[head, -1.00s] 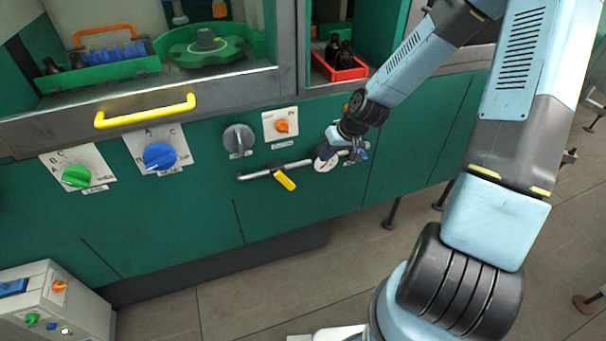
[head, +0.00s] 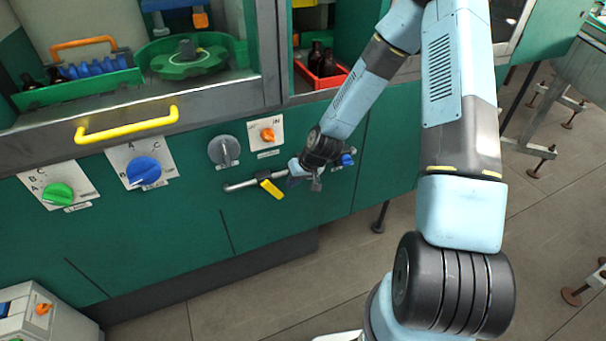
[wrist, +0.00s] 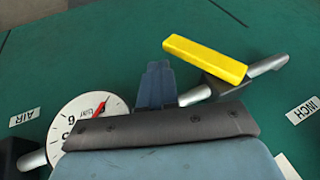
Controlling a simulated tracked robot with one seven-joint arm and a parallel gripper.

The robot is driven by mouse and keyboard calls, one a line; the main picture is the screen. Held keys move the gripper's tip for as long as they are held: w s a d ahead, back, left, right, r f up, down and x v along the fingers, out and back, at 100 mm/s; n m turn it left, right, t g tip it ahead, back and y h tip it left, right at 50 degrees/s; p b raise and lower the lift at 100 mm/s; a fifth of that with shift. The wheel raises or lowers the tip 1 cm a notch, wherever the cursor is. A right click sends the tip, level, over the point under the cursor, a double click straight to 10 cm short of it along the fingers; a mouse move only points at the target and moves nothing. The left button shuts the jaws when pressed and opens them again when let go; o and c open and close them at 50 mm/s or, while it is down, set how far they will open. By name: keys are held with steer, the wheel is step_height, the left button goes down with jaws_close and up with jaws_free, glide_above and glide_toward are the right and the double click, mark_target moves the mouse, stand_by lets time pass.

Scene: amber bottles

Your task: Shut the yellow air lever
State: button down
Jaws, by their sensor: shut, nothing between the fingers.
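The yellow air lever (head: 271,188) is on a grey pipe (head: 240,185) low on the green cabinet front. It slants down and to the right from the pipe in the head view. In the wrist view the lever (wrist: 205,58) stands at an angle to the pipe. My gripper (head: 292,176) is just right of the lever in the head view. In the wrist view my gripper's fingers (wrist: 157,86) are shut and empty, beside the pipe between the lever and the round gauge. A gap shows between fingers and lever; whether they touch the pipe is unclear.
A white gauge (wrist: 85,120) with a red needle sits on the pipe; my gripper hides it in the head view. The panel below the lever is clear.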

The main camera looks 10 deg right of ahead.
mark_target(273, 190)
steer(key=shift+s+a+f, duration=0.15)
steer(key=shift+a+f, duration=0.2)
steer(key=shift+a, duration=0.15)
steer(key=shift+s+a+f, duration=0.15)
steer(key=shift+a+f, duration=0.15)
steer(key=shift+a, duration=0.2)
